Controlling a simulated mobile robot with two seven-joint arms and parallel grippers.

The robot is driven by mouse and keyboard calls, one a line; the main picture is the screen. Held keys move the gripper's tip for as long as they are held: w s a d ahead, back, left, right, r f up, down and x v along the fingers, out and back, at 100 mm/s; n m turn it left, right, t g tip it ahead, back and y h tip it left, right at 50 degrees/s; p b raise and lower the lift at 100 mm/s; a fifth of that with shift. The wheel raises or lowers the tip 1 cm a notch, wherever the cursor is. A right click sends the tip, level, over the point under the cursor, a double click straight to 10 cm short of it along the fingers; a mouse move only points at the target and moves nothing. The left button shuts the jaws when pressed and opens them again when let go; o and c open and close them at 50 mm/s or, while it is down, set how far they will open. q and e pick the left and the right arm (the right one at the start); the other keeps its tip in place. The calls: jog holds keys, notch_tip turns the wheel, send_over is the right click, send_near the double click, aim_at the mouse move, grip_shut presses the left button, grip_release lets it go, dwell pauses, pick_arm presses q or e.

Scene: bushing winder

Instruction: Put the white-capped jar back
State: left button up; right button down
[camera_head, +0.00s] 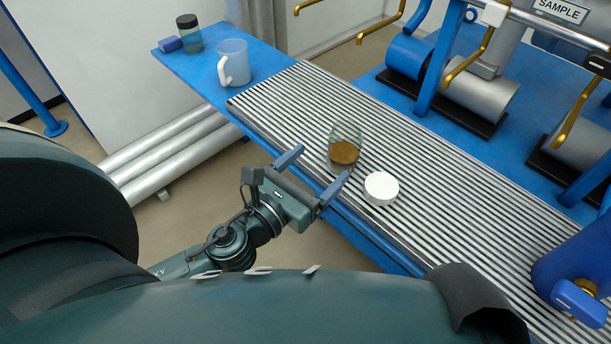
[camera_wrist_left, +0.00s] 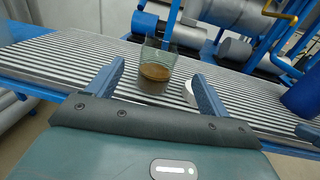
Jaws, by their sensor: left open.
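A clear glass jar (camera_head: 346,133) with brown contents stands on the ribbed grey bench top. No cap shows on it. A round white cap (camera_head: 381,187) lies apart, just to its right and nearer me. My left gripper (camera_head: 312,172) is open and empty at the bench's near edge, its fingers pointing toward the jar. In the left wrist view the jar (camera_wrist_left: 158,62) shows beyond and between the two fingers, not touched. The white cap (camera_wrist_left: 188,92) is partly hidden behind the right finger there. My right gripper is not in view.
A blue shelf (camera_head: 208,76) at the far left end holds a white mug (camera_head: 233,63), a dark-lidded jar (camera_head: 189,36) and a small blue piece (camera_head: 169,44). Silver cylinders (camera_head: 484,98) and blue posts stand behind. A blue valve body (camera_head: 570,268) is at right. The ribbed top (camera_head: 455,205) is clear elsewhere.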

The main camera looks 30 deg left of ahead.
pick_arm(q)
jog(key=s+d+f+n+g, duration=0.1)
jog(key=s+n, duration=0.1)
jog(key=n, duration=0.9)
jog(key=s+d+f+n+g, duration=0.1)
jog(key=s+d+n, duration=0.1)
jog(key=n, duration=0.9)
jog(key=s+d+f+n+g+h, duration=0.1)
jog(key=s+f+n, duration=0.1)
jog(key=n, duration=0.9)
jog(key=shift+s+d+n, duration=0.15)
jog(key=shift+s+n, duration=0.15)
jog(key=shift+s, duration=0.5)
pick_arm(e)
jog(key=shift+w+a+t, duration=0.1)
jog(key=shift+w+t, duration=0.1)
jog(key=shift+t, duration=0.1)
